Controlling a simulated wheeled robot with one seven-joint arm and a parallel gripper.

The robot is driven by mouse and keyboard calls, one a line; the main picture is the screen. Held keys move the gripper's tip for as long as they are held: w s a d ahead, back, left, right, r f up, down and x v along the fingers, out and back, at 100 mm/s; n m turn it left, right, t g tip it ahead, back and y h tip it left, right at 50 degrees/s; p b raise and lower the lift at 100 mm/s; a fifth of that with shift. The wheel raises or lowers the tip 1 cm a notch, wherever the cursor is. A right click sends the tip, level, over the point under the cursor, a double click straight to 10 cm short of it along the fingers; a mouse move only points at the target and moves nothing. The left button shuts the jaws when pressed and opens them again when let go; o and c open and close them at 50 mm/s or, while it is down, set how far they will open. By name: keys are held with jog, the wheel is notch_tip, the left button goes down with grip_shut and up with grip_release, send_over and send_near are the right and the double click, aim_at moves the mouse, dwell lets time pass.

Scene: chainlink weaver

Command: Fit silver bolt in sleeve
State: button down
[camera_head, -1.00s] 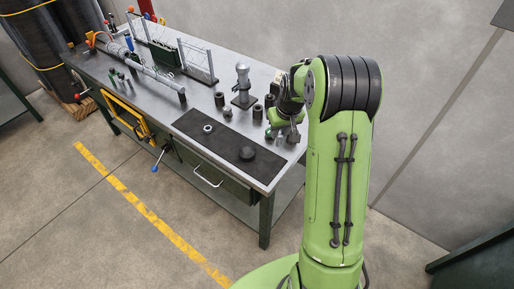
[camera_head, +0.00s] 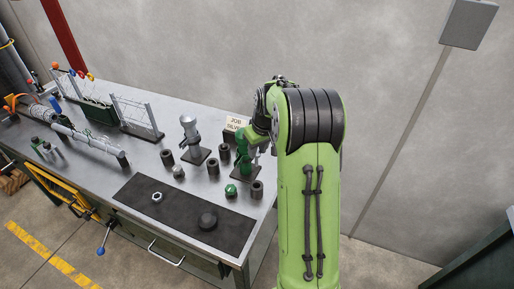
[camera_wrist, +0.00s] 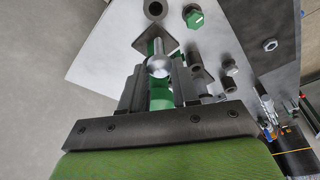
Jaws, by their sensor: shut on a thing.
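My gripper (camera_wrist: 160,86) is shut on a green upright tool (camera_wrist: 160,100) with a rounded silver part (camera_wrist: 158,64) between the jaws. The tool is over a dark square base (camera_wrist: 171,34); I cannot tell whether it still rests there. The silver bolt and sleeves are apart from my gripper.
A silver upright tool (camera_head: 189,127) stands on its own base. A green hex piece (camera_head: 231,190) stands by the right sleeve. A dark mat (camera_head: 180,207) holds a silver ring nut (camera_head: 157,197) and a dark round knob (camera_head: 208,219).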

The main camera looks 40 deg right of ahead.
jog(key=b+x, duration=0.2)
jog(key=s+b+x, duration=0.1)
jog(key=b+x, duration=0.2)
jog(key=shift+f, duration=0.45)
notch_tip(320, 180, down, 9)
jog(key=b, duration=0.7)
jog(key=shift+s+f+b, duration=0.1)
jog(key=shift+f+b, duration=0.15)
jog(key=shift+b, duration=0.1)
jog(key=shift+r, duration=0.1)
jog(key=c, duration=0.8)
grip_release()
jog(key=shift+o, duration=0.2)
jog(key=shift+r, duration=0.1)
jog(key=p+v, duration=0.3)
jog(key=v, duration=1.2)
jog(key=shift+s+r+p, duration=0.15)
jog(key=shift+r+p, duration=0.1)
jog(key=shift+p, duration=0.15)
